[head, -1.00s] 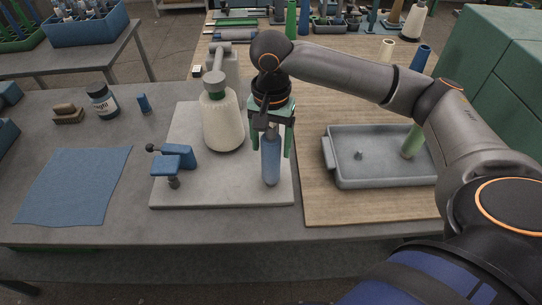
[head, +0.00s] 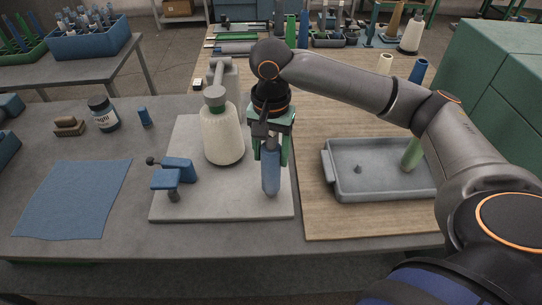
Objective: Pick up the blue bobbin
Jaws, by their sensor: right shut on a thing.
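The blue bobbin (head: 271,178) stands upright at the right side of the pale winder base plate (head: 230,203). My right gripper (head: 270,150), with green fingers, comes down from above and is shut on the upper part of the bobbin. The fingers hide the bobbin's top. I cannot tell whether its lower end touches the plate. My left gripper is not in view.
A cream yarn cone (head: 223,135) stands close left of my right gripper. A blue clamp-like part (head: 175,172) sits on the plate's left. A grey tray (head: 375,190) holding a green bobbin (head: 411,155) is at right. A blue cloth (head: 73,200) lies at left.

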